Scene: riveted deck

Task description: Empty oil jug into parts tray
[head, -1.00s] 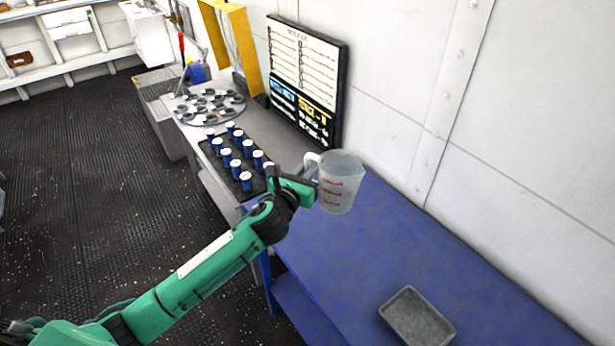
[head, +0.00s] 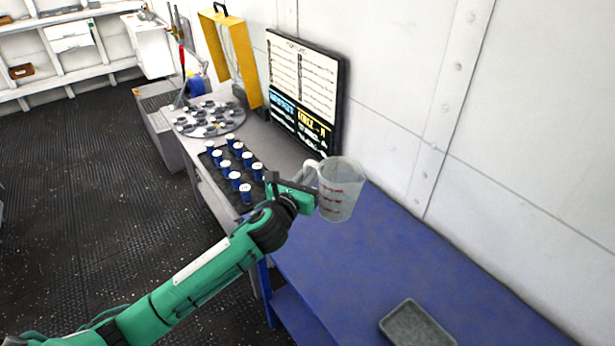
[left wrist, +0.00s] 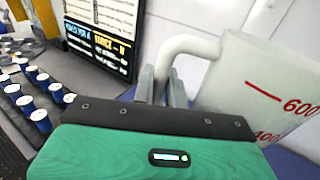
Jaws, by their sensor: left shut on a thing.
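The oil jug (head: 341,190) is a translucent measuring jug with red marks, held above the blue bench, close to upright. In the left wrist view the jug (left wrist: 262,85) shows its handle and a red 600 mark. My left gripper (head: 308,188) is shut on the jug's handle; its fingers (left wrist: 163,88) close around it in the left wrist view. Whether liquid is inside I cannot tell. The parts tray (head: 415,324) is a grey rectangular tray on the blue bench at the bottom right, apart from the jug, and looks empty. My right gripper is not in view.
The blue bench (head: 400,260) is clear between jug and tray. A black rack with several blue cups (head: 235,180) and a round plate of parts (head: 208,118) stand on the grey bench.

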